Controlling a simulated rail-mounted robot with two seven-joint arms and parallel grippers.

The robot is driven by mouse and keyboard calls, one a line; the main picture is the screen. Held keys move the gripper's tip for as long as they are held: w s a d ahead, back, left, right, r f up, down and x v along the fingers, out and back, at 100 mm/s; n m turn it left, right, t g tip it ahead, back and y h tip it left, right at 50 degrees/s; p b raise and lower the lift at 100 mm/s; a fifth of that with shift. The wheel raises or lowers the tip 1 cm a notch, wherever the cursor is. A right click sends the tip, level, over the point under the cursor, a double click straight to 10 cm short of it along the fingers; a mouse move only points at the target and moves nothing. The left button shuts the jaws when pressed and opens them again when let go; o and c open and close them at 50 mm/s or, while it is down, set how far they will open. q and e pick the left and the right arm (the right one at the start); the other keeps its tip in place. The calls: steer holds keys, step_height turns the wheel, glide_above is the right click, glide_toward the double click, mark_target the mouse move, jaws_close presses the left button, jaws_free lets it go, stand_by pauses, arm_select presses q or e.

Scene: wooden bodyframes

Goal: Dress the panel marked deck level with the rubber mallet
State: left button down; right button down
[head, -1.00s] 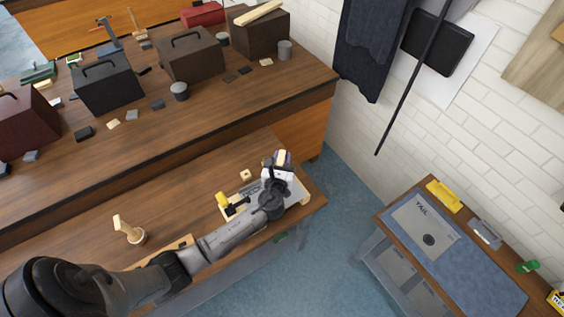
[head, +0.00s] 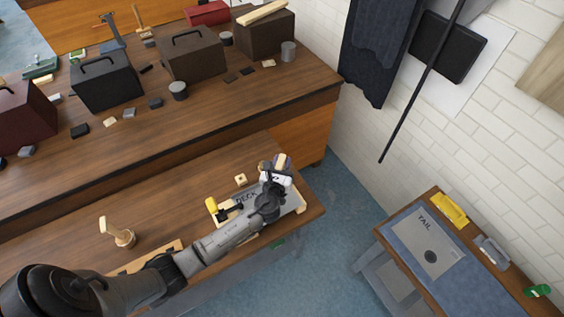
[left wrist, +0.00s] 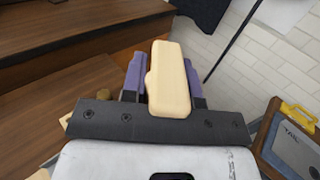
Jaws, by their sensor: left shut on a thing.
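The panel marked DECK (head: 246,200) lies on the near wooden bench, partly hidden under my left arm. My left gripper (head: 275,172) is above the panel's right end, near the bench's right end. It is shut on a pale, rounded wooden piece (left wrist: 171,80), which sticks out between its purple fingers in the left wrist view. This piece looks like the handle of the rubber mallet, but I see no mallet head, and the gripper and arm hide what is below. I cannot tell whether it touches the panel. My right gripper is not in view.
A yellow-handled clamp (head: 213,207) sits at the panel's left end. A side table with a panel marked TAIL (head: 430,240) stands right, across a floor gap.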

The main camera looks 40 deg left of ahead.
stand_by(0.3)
arm_select(q)
step_height(320, 180, down, 10)
steer(key=b, duration=0.8)
steer(key=shift+r, duration=0.6)
step_height(320, 180, up, 9)
steer(key=p, duration=0.9)
steer(key=shift+f, duration=0.25)
